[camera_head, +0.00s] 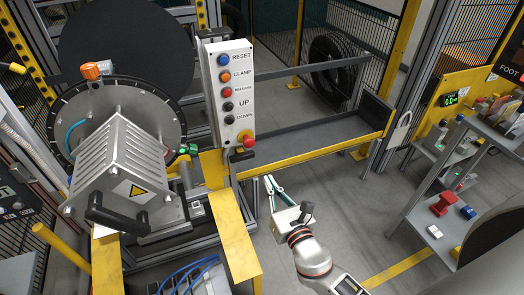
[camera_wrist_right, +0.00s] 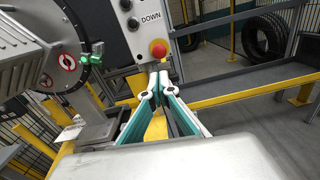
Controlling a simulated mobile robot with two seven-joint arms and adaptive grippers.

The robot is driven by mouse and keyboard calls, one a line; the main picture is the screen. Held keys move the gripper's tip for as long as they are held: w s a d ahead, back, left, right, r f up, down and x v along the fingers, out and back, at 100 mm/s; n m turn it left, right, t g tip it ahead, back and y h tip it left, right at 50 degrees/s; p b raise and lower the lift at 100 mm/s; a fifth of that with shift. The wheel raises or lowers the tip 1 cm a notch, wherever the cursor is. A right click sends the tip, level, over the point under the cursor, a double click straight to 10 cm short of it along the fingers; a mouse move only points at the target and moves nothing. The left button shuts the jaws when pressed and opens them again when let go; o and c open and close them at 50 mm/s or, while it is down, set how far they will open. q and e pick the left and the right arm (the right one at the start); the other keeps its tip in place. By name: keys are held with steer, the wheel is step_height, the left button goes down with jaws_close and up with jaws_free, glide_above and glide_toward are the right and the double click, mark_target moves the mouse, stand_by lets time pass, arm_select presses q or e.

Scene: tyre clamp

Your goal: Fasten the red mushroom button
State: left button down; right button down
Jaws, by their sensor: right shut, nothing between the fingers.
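The red mushroom button (camera_head: 248,141) sits on a yellow base at the bottom of the white control panel (camera_head: 231,95). It also shows in the right wrist view (camera_wrist_right: 158,50), just above my fingertips. My right gripper (camera_head: 268,181) is shut and empty. In the head view it is below and slightly right of the button, apart from it in the picture. In the right wrist view the gripper (camera_wrist_right: 160,80) points towards the lower edge of the panel. Whether the tips touch anything there is unclear. My left gripper is not in view.
The clamp machine (camera_head: 125,150) stands left. A yellow-edged tray (camera_head: 320,150) runs right behind the gripper. A tyre (camera_head: 333,60) stands at the back. A shelf cart (camera_head: 450,190) is at right.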

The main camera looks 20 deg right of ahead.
mark_target(250, 145)
steer(key=shift+w+d+r+n, duration=0.1)
steer(key=shift+r+n, duration=0.25)
steer(key=shift+n, duration=0.05)
steer(key=w, duration=1.4)
steer(key=shift+a, duration=0.25)
